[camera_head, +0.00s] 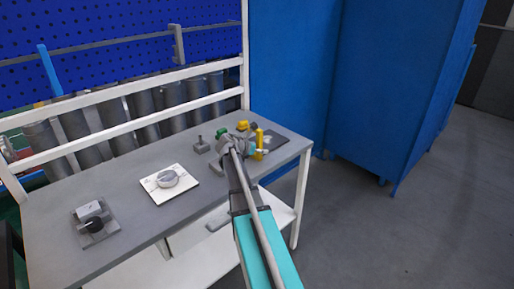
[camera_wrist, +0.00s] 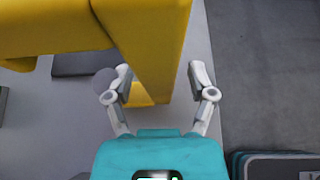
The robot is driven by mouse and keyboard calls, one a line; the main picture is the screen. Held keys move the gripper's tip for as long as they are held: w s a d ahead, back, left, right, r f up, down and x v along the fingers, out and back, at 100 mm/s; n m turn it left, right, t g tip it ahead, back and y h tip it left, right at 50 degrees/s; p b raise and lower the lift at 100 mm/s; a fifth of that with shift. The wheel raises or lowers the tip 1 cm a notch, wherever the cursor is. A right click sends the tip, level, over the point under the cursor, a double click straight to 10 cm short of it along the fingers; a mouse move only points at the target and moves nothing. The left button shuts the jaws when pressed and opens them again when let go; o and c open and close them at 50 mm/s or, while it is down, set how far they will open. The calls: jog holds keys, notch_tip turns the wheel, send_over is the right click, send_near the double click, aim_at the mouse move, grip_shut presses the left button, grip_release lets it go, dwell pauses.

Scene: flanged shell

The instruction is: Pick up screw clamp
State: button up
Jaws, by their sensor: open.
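The yellow screw clamp (camera_head: 259,139) stands at the right end of the workbench in the head view, beside the end of my arm. In the wrist view the clamp (camera_wrist: 155,50) is large and close, with a thick arm across the upper left and a bar running down between my fingers. My gripper (camera_wrist: 160,80) is open, with one finger on each side of this bar. I see no clear contact, and the depth between bar and fingertips is hard to judge. A grey disc (camera_wrist: 104,80) shows beside the left finger; I cannot tell if it belongs to the clamp.
The grey workbench (camera_head: 130,215) also holds a white plate (camera_head: 155,191) with a round part, a grey fixture (camera_head: 95,222) at the left and a small grey block (camera_head: 202,146). A dark slab (camera_head: 285,142) lies near the right edge. A blue cabinet (camera_head: 385,80) stands behind; floor at right is clear.

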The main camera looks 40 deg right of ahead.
jog(key=shift+a, duration=0.1)
dwell(0.4)
grip_shut()
